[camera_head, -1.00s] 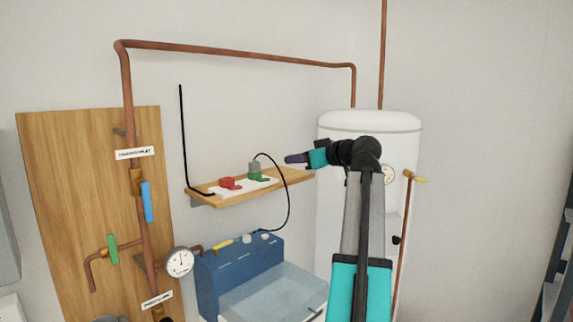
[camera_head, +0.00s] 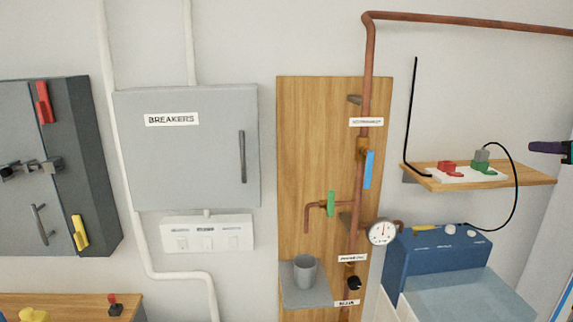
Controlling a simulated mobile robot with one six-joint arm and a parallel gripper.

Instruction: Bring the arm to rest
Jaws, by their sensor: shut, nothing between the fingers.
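My gripper (camera_head: 547,147) shows at the right edge of the head view, a dark purple-black tip with a teal part behind it. It is shut with nothing between its fingers. It points left, in front of the white wall, above the right end of the wooden shelf (camera_head: 540,179). It looks apart from the shelf. Most of my arm is cut off by the right edge of the picture.
The shelf carries a power strip (camera_head: 457,176) with red and green plugs. Below stands a blue unit (camera_head: 440,258). A wooden board (camera_head: 295,150) holds copper pipes, a gauge (camera_head: 382,232) and a grey cup (camera_head: 305,270). A breaker box (camera_head: 187,160) and dark cabinet (camera_head: 95,170) are left.

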